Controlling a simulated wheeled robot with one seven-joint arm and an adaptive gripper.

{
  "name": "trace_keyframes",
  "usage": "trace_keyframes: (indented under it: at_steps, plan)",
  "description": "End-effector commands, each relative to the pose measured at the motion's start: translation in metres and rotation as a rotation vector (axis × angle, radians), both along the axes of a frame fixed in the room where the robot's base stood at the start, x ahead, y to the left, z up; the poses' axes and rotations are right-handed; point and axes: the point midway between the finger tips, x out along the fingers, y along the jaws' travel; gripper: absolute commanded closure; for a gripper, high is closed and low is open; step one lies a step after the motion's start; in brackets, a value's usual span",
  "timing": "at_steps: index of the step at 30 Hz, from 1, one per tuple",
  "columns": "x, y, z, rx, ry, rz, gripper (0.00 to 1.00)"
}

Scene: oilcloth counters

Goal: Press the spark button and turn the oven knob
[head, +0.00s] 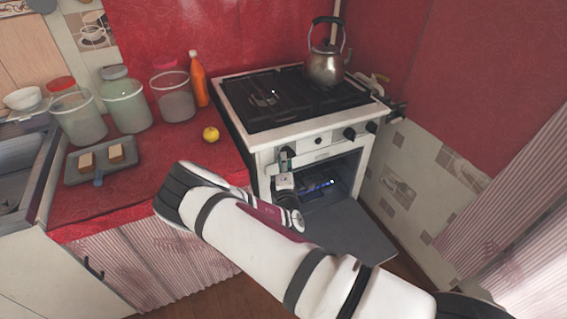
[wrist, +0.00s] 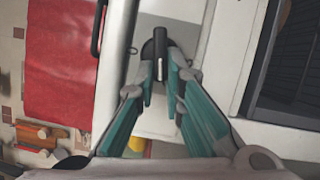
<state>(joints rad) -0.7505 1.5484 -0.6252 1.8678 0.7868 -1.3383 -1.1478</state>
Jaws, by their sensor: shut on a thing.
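My gripper (head: 284,165) is at the left knob. In the wrist view, my gripper's teal-padded fingers (wrist: 160,72) are shut on the black knob (wrist: 158,45), one on each side. The oven door (head: 350,238) is open and blue light shows in the oven.
A metal kettle (head: 325,66) stands on the stove's black top. The red counter (head: 150,165) at left holds jars, an orange bottle (head: 198,80), a yellow fruit (head: 210,134) and a tray (head: 125,160) with bread. My arm crosses in front of the open door.

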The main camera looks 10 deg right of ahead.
Motion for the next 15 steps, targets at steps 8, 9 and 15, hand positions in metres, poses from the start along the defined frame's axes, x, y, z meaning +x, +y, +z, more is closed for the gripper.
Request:
trace_keyframes:
  at_steps: [8, 9, 15]
  plan:
    - [0.0012, -0.0012, -0.0081, -0.194, -0.036, 0.0, 1.0]
    - [0.001, -0.0017, -0.0084, -0.215, -0.04, 0.0, 1.0]
    - [0.001, -0.0021, -0.0083, -0.287, -0.056, 0.001, 1.0]
